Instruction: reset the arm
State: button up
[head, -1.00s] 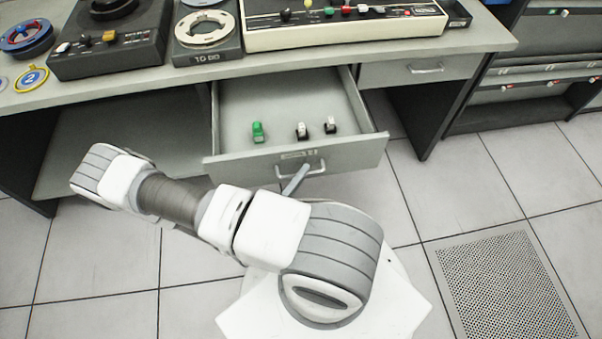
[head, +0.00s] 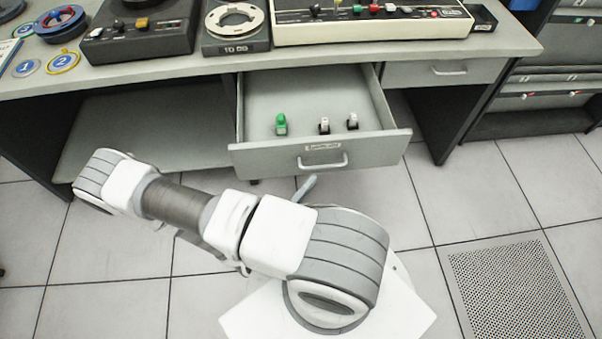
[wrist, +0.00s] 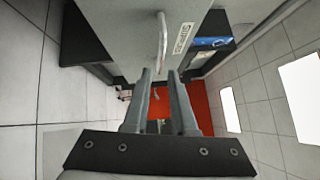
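My arm (head: 180,205) stretches across the lower middle of the head view. My gripper is mostly hidden behind it there; one grey finger tip shows just below the drawer handle (head: 322,163), apart from it. In the wrist view my gripper (wrist: 160,74) has its two fingers spread with a gap between them and nothing held. The handle (wrist: 162,42) stands just past the fingertips there, on the drawer front (wrist: 120,30). The drawer (head: 255,158) is pulled open under the desk.
The drawer holds a green piece (head: 281,124) and two black-and-white pieces (head: 324,126). Above, the desk (head: 160,78) carries reels, a tape unit (head: 145,35) and a control panel (head: 370,25). Bare tiled floor lies left of my arm; a perforated floor panel (head: 515,285) lies at right.

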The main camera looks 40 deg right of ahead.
jog(key=a+r+n+y+p, duration=0.4)
jog(key=r+n+y, duration=0.2)
jog(key=r+n, duration=0.5)
jog(key=a+r+n+t+y+p, duration=0.1)
jog(key=a+r+n+y+p, duration=0.2)
jog(key=r+n, duration=0.9)
jog(key=a+r+n+y+p, duration=0.4)
jog(key=a+r+n+y, duration=0.3)
jog(key=r, duration=1.7)
jog(key=n+y, duration=0.3)
jog(key=n, duration=0.2)
jog(key=shift+w+a+r+t+p, duration=0.15)
jog(key=shift+a+r+t+p, duration=0.1)
jog(key=shift+r+t+p, duration=0.05)
